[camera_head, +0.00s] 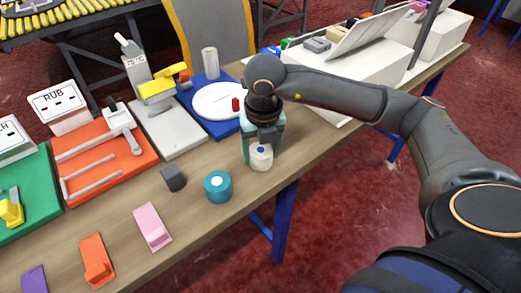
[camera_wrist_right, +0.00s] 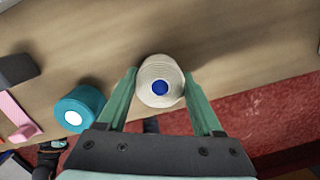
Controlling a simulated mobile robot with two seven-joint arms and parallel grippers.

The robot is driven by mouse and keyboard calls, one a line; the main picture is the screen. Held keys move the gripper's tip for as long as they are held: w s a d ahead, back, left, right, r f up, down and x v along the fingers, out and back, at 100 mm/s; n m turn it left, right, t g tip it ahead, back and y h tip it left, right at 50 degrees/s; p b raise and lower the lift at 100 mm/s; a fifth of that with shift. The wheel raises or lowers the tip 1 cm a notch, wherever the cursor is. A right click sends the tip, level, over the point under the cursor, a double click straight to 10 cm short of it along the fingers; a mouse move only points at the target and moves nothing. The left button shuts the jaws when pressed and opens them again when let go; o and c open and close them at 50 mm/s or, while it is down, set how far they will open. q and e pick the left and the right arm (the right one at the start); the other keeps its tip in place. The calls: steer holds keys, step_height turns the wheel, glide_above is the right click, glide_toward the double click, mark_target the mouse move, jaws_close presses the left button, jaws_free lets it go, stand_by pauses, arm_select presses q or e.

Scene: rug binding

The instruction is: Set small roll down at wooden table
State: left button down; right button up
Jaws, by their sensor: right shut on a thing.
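The small roll (camera_head: 261,158) is cream with a blue centre. It also shows in the right wrist view (camera_wrist_right: 158,82) between two green fingers. My right gripper (camera_head: 261,147) is shut on it, at the front edge of the wooden table (camera_head: 195,222). I cannot tell whether the roll touches the tabletop. The wooden table also shows in the right wrist view (camera_wrist_right: 225,45). My left gripper is not in view.
A teal roll (camera_head: 218,186) stands left of the held roll. A dark block (camera_head: 173,178), a pink block (camera_head: 152,226) and an orange block (camera_head: 97,259) lie further left. A blue board with a white disc (camera_head: 217,101) lies behind. Bare wood lies right of my gripper.

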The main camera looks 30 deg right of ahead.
mark_target(262, 155)
steer(key=shift+f, duration=0.2)
steer(key=o, duration=1.4)
steer(key=shift+r, duration=0.15)
step_height(262, 155, up, 12)
steer(key=s+p, duration=0.1)
steer(key=shift+s+a, duration=0.15)
steer(key=shift+a, duration=0.1)
steer(key=shift+a+p, duration=0.1)
steer(key=shift+p, duration=0.2)
